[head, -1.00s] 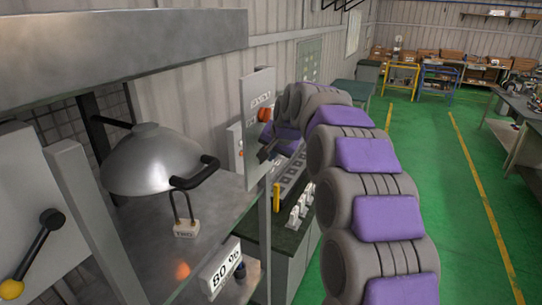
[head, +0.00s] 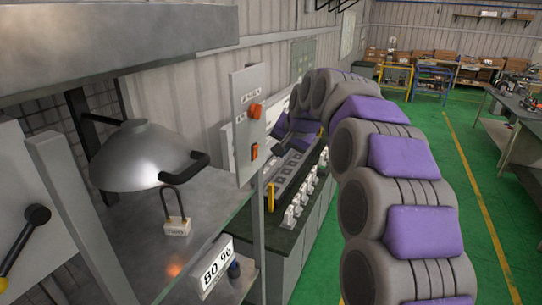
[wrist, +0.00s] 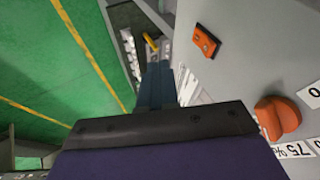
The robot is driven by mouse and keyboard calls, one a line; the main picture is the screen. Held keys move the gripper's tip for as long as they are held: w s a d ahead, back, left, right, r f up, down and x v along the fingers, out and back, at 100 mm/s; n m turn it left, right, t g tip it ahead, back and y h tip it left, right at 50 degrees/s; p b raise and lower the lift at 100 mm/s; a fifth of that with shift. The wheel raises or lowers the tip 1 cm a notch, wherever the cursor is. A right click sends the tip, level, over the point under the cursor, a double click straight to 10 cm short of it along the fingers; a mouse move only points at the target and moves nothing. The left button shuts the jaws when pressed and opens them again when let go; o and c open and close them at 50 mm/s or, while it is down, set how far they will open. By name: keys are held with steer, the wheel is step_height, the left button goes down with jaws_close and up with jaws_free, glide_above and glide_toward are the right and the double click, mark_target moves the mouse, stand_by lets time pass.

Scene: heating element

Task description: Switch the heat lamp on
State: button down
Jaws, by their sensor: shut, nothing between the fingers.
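A silver dome heat lamp (head: 140,158) with a black handle hangs at the left in the head view. To its right stands an upright grey control panel (head: 241,95). The panel carries an orange knob (head: 255,111) and, below it, an orange rocker switch (head: 254,151). In the wrist view the rocker switch (wrist: 206,41) and the knob (wrist: 278,117) both show, next to a 75% label. My gripper (head: 280,147) is shut and empty, just right of the panel. In the wrist view its closed fingers (wrist: 157,87) appear apart from the switch. I cannot tell which way the rocker is pressed.
A metal shelf (head: 205,190) under the lamp holds a small weight with a wire loop (head: 177,225). A dark-topped bench (head: 285,240) with a row of switches stands beyond. Green floor is open at the right.

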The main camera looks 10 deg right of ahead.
steer(key=s+f+v, duration=0.1)
steer(key=v, duration=0.5)
steer(key=s+a+f+n+g+b, duration=0.25)
steer(key=s+f+b, duration=0.45)
steer(key=s+f, duration=0.45)
steer(key=s+a+f+n+g+b, duration=0.1)
steer(key=s+a+f+g+b, duration=0.15)
steer(key=s+f+b, duration=0.65)
steer(key=s+f+n+g+h+b, duration=0.2)
steer(key=s+f+b, duration=0.3)
steer(key=s+f, duration=1.8)
steer(key=shift+s+d+f+n+g+b, duration=0.35)
steer(key=shift+d+f+g+b, duration=0.1)
steer(key=shift+f+g, duration=0.4)
steer(key=shift+d+r, duration=0.1)
steer(key=shift+d, duration=0.1)
